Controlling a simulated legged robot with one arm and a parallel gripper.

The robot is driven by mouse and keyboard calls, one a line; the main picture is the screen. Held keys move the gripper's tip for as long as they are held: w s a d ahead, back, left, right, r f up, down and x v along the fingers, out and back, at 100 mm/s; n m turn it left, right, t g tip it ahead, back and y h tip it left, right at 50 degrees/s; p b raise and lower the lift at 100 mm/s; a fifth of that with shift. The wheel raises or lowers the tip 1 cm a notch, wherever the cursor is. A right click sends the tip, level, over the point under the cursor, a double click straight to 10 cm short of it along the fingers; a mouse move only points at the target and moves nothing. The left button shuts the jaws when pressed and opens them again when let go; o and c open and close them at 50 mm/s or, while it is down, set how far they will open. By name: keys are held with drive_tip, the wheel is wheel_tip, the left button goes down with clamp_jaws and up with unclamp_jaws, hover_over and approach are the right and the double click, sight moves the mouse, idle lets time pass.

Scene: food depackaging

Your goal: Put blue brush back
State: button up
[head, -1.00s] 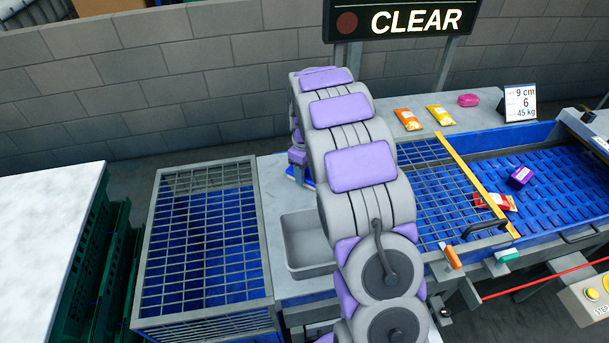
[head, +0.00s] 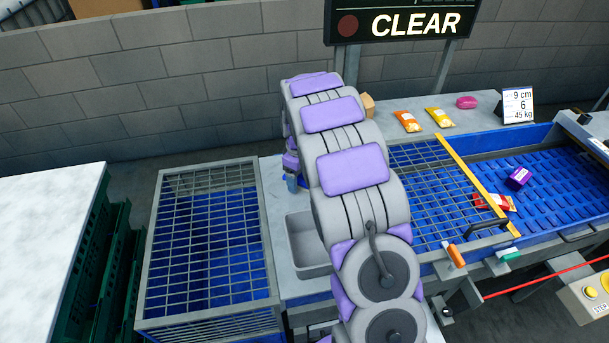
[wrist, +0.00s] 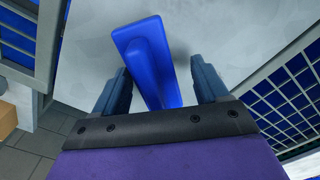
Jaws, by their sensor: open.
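The blue brush (wrist: 147,58) lies on the grey worktop in the wrist view, its handle pointing back between my fingers. My gripper (wrist: 160,68) is open, with one dark blue finger on each side of the brush. The left finger is close to the brush; a wider gap shows on the right. I cannot tell whether either finger touches it. In the head view my arm hides most of this spot, and only a small blue patch shows at its left edge.
A grey bin (head: 306,246) is sunk in the worktop. A blue crate with a grid cover (head: 158,240) stands left. Orange (head: 407,121) and yellow packets (head: 439,118) and a pink item (head: 466,102) lie on the back ledge. A blue conveyor (head: 560,185) runs right.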

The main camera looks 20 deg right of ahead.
sight(299, 179)
drive_tip(key=shift+a+r, duration=0.15)
drive_tip(key=shift+a, duration=0.25)
drive_tip(key=shift+a+r, duration=0.15)
drive_tip(key=shift+r, duration=0.1)
drive_tip(key=d+r, duration=0.1)
drive_tip(key=r, duration=0.1)
drive_tip(key=d+r+p, duration=0.1)
drive_tip(key=r, duration=0.1)
drive_tip(key=r+p, duration=0.1)
drive_tip(key=r, duration=0.2)
drive_tip(key=shift+d, duration=0.4)
drive_tip(key=s+a+r+m, duration=0.1)
drive_tip(key=s+a+r, duration=0.3)
drive_tip(key=s, duration=0.3)
drive_tip(key=s+a+r+m+g, duration=0.1)
drive_tip(key=s+a+r+m, duration=0.2)
drive_tip(key=s, duration=0.5)
drive_tip(key=s+a+r, duration=0.4)
drive_tip(key=s+r, duration=0.1)
drive_tip(key=s, duration=0.2)
drive_tip(key=s+a+f+m, duration=0.1)
drive_tip(key=s, duration=0.9)
drive_tip(key=s+a+f+m, duration=0.1)
drive_tip(key=s+a+f, duration=0.1)
drive_tip(key=s, duration=0.7)
drive_tip(key=shift+s+m+g+p, duration=0.35)
drive_tip(key=shift+m+g+p, duration=0.05)
